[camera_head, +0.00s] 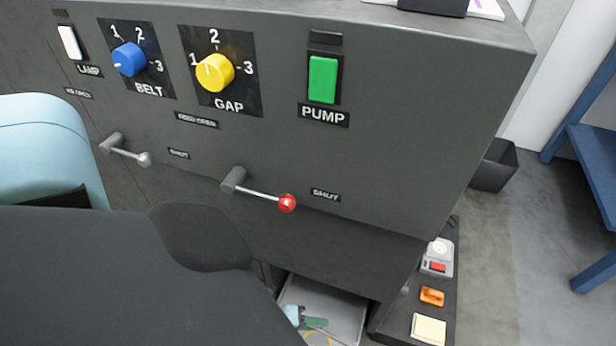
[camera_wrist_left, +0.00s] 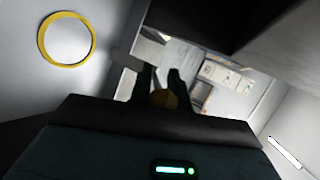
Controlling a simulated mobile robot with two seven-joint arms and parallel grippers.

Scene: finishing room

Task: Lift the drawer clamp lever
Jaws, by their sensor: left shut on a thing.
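My left gripper (camera_wrist_left: 161,82) shows in the left wrist view, its two dark fingers closed on a small dull yellow, rounded thing (camera_wrist_left: 163,99). I cannot tell from this view whether that is the clamp lever's knob. In the head view my dark left arm covers the lower left, and the gripper is hidden or barely visible beyond it. Two levers on the grey machine front are free of my gripper: one with a grey knob (camera_head: 145,159) and one with a red knob (camera_head: 287,203), beside a SHUT label. My right gripper is out of view.
Above the levers are a blue BELT dial (camera_head: 129,59), a yellow GAP dial (camera_head: 215,72) and a green PUMP switch (camera_head: 323,80). Below is a grey tray (camera_head: 350,305) with a green item (camera_head: 315,322). A dark ledge (camera_head: 388,332) carries small items.

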